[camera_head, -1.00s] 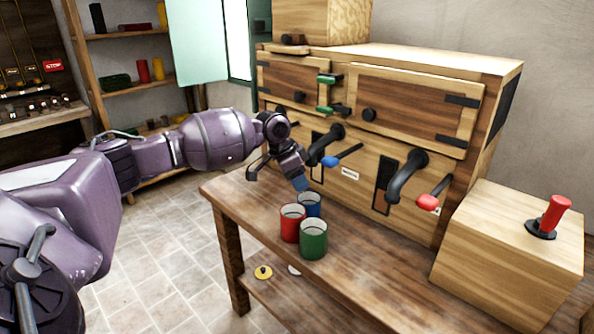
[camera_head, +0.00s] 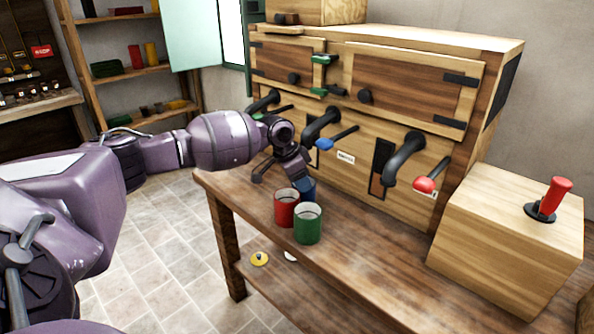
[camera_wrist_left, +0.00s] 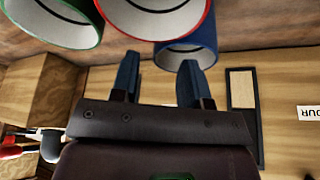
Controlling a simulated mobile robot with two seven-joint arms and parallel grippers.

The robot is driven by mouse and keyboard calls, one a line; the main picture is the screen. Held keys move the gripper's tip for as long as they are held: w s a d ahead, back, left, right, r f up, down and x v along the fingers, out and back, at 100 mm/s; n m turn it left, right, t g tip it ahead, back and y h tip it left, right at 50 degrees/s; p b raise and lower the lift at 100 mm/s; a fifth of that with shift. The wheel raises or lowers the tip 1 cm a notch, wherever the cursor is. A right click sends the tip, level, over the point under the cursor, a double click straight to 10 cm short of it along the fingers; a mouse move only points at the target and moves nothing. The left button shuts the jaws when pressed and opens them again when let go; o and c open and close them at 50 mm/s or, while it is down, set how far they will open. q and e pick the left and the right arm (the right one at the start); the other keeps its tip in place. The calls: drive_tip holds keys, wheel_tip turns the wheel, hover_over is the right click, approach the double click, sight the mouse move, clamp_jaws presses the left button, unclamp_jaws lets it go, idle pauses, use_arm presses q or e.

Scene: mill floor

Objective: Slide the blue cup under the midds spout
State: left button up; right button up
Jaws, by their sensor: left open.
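The blue cup (camera_head: 309,190) stands on the wooden bench, behind the red cup (camera_head: 286,211) and green cup (camera_head: 307,226), which partly hide it. My left gripper (camera_head: 303,184) is beside the blue cup, low over the bench. In the left wrist view the open fingers (camera_wrist_left: 158,62) point toward the cups; the right finger overlaps the blue cup (camera_wrist_left: 187,48). I cannot tell whether they touch. Several dark spouts stick out of the wooden mill; one is above the gripper (camera_head: 320,124), another further right (camera_head: 405,157). The labels are too small to tell which is midds. My right gripper is out of view.
A blue-knobbed lever (camera_head: 326,143) and a red-knobbed lever (camera_head: 425,185) stick out beside the spouts. A wooden box with a red joystick (camera_head: 555,197) stands at the right. The bench (camera_head: 350,262) is clear in front of and right of the cups.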

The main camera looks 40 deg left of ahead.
sight(311, 200)
use_arm(q)
drive_tip(key=shift+b+x, duration=0.35)
drive_tip(key=shift+x, duration=1.75)
clamp_jaws()
